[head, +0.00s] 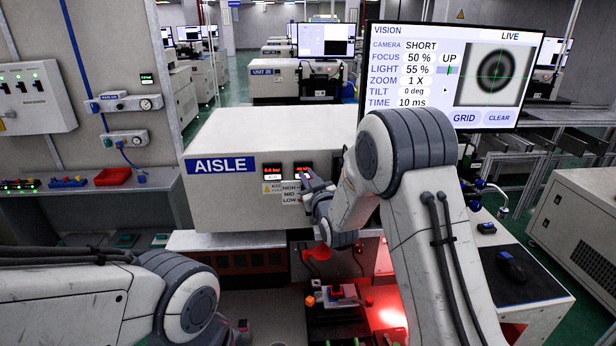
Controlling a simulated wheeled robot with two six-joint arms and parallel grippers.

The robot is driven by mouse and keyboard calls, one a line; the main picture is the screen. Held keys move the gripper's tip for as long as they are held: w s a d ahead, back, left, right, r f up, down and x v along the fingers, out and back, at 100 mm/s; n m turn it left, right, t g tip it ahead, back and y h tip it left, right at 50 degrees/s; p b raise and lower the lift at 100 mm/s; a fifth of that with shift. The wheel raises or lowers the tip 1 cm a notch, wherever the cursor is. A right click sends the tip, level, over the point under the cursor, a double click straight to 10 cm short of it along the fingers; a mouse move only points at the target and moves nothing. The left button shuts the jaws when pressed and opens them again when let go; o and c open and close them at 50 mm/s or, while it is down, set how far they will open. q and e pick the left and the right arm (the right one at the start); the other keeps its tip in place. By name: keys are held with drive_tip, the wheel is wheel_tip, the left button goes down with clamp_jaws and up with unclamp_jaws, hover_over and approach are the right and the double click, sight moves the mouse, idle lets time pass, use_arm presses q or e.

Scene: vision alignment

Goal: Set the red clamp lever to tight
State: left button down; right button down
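A red part (318,252), which looks like the clamp lever, shows just below my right wrist, in front of the dark opening under the AISLE machine (225,205). My wrist partly covers it, so I cannot tell its setting. My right gripper (312,184) is in front of the machine's panel, beside the HIGH/MID/LOW label and above the red part. Its fingers are small and dark, and I cannot tell whether they are open. My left arm comes in at lower left; its gripper (243,331) is barely seen at the bottom edge, mostly hidden behind the arm.
A stage with an orange block (310,301) and a red-topped part (343,291) stands below, lit red at its right. A VISION monitor (455,78) stands at upper right. A mouse (510,264) lies on a black pad. A red tray (113,177) is on the left bench.

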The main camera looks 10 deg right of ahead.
drive_tip(key=shift+f+b, duration=0.1)
drive_tip(key=shift+b, duration=0.3)
drive_tip(key=m+b, duration=0.1)
drive_tip(key=b, duration=0.2)
drive_tip(key=shift+d+m+b, duration=0.3)
drive_tip(key=shift+d+m, duration=0.05)
drive_tip(key=shift+m, duration=0.05)
drive_tip(key=shift+s+d+r+m+t+b, duration=0.1)
drive_tip(key=shift+d+r+m+t+b, duration=0.15)
drive_tip(key=shift+m+b, duration=0.25)
drive_tip(key=c, duration=0.9)
unclamp_jaws()
